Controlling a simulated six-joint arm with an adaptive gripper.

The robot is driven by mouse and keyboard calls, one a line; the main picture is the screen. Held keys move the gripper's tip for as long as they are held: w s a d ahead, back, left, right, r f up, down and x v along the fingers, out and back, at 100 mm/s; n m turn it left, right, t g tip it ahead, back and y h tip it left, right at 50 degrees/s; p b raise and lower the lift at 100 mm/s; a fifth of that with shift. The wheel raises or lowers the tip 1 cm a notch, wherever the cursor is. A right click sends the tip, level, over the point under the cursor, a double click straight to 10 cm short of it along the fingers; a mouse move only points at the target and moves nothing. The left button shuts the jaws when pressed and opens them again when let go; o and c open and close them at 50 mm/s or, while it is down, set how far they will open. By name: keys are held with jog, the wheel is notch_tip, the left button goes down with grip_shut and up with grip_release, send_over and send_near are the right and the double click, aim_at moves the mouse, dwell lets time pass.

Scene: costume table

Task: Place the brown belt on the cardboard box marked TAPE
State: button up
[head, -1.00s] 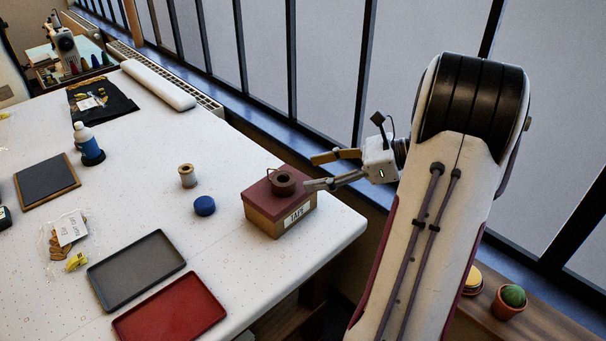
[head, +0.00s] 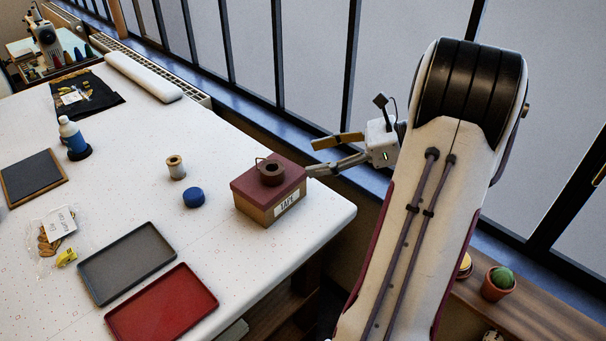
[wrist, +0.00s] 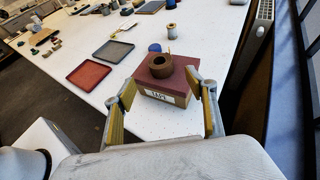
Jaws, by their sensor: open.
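The cardboard box marked TAPE (head: 258,211) stands near the right end of the white table, with a dark red lid. The brown belt (head: 271,173), a coil with a loose end, rests on top of the lid. My gripper (head: 325,156) is open and empty, just right of the box and apart from the belt. In the wrist view the box (wrist: 160,97) and the coiled belt (wrist: 162,66) appear ahead, beyond the spread fingers (wrist: 165,105). The underside of the coil is hidden.
A blue round tin (head: 194,197) and a thread spool (head: 176,167) stand left of the box. A grey tray (head: 126,262) and a red tray (head: 162,306) lie nearer the front. The window wall rises behind my gripper. Bare table surrounds the box's left side.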

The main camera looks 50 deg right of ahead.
jog(key=w+a+r+m+t+h, duration=0.1)
jog(key=w+r+m+t+h, duration=0.2)
jog(key=w+r+m+h, duration=0.6)
jog(key=w+a+r+m+h, duration=0.45)
jog(key=r+m, duration=0.45)
jog(key=m, duration=0.4)
jog(key=s+a+f+m+g+y, duration=0.2)
jog(key=s+a+f+m+g, duration=0.2)
jog(key=s+a+f+m, duration=0.3)
jog(key=s+a+f+m+g+y, duration=0.3)
jog(key=s+a+f+m, duration=0.5)
jog(key=s+a+m, duration=0.6)
jog(key=s+a+g, duration=0.1)
jog(key=s+a, duration=0.4)
jog(key=shift+a+f+y, duration=0.15)
jog(key=shift+a+y, duration=0.2)
jog(key=shift+a, duration=0.05)
